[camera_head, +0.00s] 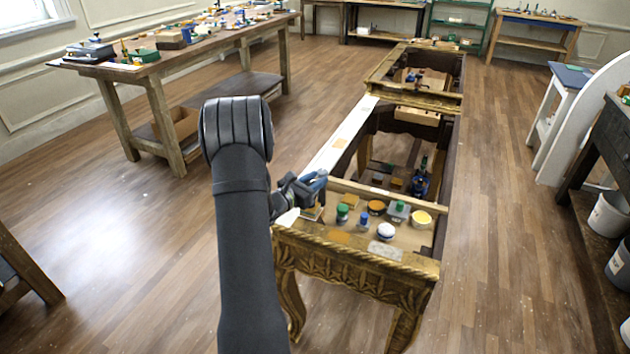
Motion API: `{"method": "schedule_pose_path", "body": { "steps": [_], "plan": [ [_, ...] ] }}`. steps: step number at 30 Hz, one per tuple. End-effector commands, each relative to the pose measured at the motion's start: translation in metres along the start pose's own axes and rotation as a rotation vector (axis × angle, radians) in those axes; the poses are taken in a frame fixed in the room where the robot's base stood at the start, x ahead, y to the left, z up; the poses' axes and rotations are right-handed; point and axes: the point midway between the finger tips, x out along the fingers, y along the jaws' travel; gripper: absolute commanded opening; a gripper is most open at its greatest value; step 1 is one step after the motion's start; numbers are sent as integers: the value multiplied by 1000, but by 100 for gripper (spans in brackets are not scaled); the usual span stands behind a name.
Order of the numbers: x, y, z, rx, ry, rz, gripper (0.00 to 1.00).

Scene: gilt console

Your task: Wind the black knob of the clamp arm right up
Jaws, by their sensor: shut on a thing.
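My gripper (312,187) is at the left front of the gilt console (355,258), just above its white left edge. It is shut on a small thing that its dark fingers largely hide. A blue part shows at the fingertips, and I cannot tell whether it belongs to the gripper or to the held thing. I cannot make out the clamp arm or its black knob clearly here.
Close by on the console's front top are a green-capped jar (342,213), a blue-capped bottle (364,219), a white round tin (386,231) and a yellow-topped pot (421,219). A cluttered workbench (165,62) stands at the left. Bare floor lies on both sides of the console.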

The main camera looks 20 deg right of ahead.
Motion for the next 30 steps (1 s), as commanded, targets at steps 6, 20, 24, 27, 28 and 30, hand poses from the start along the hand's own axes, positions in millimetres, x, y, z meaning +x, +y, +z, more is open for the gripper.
{"method": "schedule_pose_path", "body": {
  "steps": [6, 20, 24, 27, 28, 30],
  "plan": [
    [1, 1, 1, 0, -3, 121, 9],
    [0, 7, 1, 1, -2, 378, 9],
    [-1, 8, 1, 1, -1, 402, 9],
    [-1, 8, 0, 1, -1, 404, 9],
    [-1, 8, 0, 1, -1, 404, 9],
    [-1, 8, 0, 1, -1, 404, 9]
  ]
}}
